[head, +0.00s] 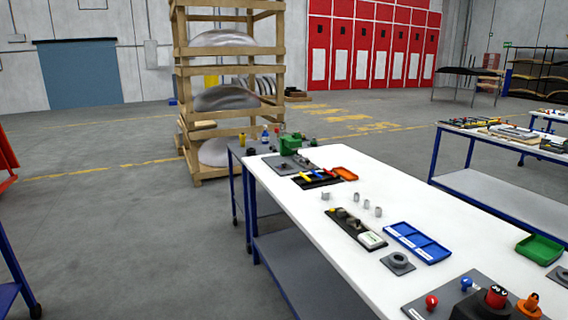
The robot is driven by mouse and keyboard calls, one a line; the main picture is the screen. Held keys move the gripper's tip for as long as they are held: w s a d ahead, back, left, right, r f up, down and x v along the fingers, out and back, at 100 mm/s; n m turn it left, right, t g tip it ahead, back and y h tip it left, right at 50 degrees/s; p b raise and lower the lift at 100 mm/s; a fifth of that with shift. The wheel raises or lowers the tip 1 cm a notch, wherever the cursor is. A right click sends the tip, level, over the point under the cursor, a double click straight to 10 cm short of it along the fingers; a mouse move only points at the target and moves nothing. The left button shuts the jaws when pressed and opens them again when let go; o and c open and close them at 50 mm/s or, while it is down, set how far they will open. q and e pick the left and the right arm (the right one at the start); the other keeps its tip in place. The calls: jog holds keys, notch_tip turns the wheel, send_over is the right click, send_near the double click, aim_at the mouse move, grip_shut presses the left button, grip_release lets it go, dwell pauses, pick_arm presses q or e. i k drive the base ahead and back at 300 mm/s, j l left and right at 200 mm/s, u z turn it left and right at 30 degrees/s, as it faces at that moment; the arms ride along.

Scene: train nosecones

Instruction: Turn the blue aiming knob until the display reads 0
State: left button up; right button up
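A small blue knob (466,284) stands on a grey plate (418,310) at the near right end of the white table (305,220). It may be the aiming knob, but it is too small to read its setting. A red knob (431,301) stands to its left on the same plate. A black block with a red round part (496,296) and an orange part (530,305) are to its right. No readable display shows; a small pale panel (372,239) sits on a black tray farther back. Neither of my grippers is in view.
A blue divided tray (417,242), a grey ring-shaped part (398,262) and a green bin (540,248) are on the table. A second table (500,185) is at the right. A wooden rack (188,100) stands behind. The grey floor (110,210) at left is mostly open.

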aim_at(466, 282)
jog(key=z, duration=1.4)
